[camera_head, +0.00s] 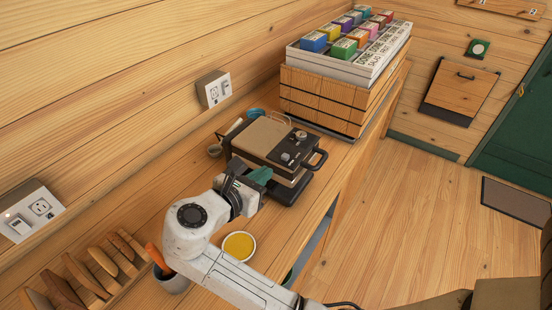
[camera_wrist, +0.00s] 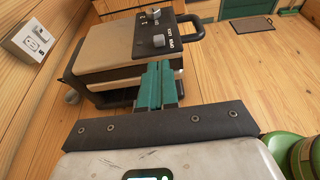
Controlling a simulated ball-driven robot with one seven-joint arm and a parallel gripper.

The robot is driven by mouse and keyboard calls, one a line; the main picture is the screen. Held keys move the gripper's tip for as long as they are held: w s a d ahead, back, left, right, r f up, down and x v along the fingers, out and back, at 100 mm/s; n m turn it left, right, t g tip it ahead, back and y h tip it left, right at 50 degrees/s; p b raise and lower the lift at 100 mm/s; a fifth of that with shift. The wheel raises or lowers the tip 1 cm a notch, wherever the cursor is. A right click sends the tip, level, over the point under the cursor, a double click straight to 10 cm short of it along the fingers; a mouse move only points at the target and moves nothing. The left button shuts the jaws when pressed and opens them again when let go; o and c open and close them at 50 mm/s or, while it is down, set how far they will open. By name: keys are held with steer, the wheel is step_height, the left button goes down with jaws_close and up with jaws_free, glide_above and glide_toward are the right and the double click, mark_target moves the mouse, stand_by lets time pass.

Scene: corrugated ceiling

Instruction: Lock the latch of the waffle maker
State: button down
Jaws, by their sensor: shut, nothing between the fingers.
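The waffle maker (camera_head: 262,138) stands on the wooden counter, with a tan lid top and a black front panel. In the wrist view its tan lid (camera_wrist: 105,42) fills the upper left. A grey knob (camera_wrist: 158,40) on the panel sits by the words OPEN and LOCK; a second knob is farther back. A black handle (camera_wrist: 191,28) projects from the panel's right side. The lid looks down, though I cannot tell if it is fully closed. My gripper (camera_head: 262,173) is shut and empty, its green fingers (camera_wrist: 158,72) together in front of the waffle maker, seemingly apart from it.
A wooden crate (camera_head: 322,100) topped with books and coloured boxes stands behind. A bowl of yellow liquid (camera_head: 239,246) sits near my arm. A wooden rack (camera_head: 100,265) is at lower left. The wall (camera_head: 120,100) bounds the counter's left side.

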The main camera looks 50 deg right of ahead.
mark_target(283, 162)
steer(key=shift+r+p+x, duration=0.2)
steer(key=shift+x, duration=0.75)
steer(key=shift+r+p+x, duration=0.2)
steer(key=shift+p+x, duration=0.05)
steer(key=shift+x, duration=0.7)
steer(key=shift+r+p+x, duration=0.2)
steer(key=shift+x, duration=0.75)
steer(key=shift+d, duration=0.2)
steer(key=d, duration=0.3)
steer(key=shift+d, duration=0.15)
steer(key=shift+w, duration=0.1)
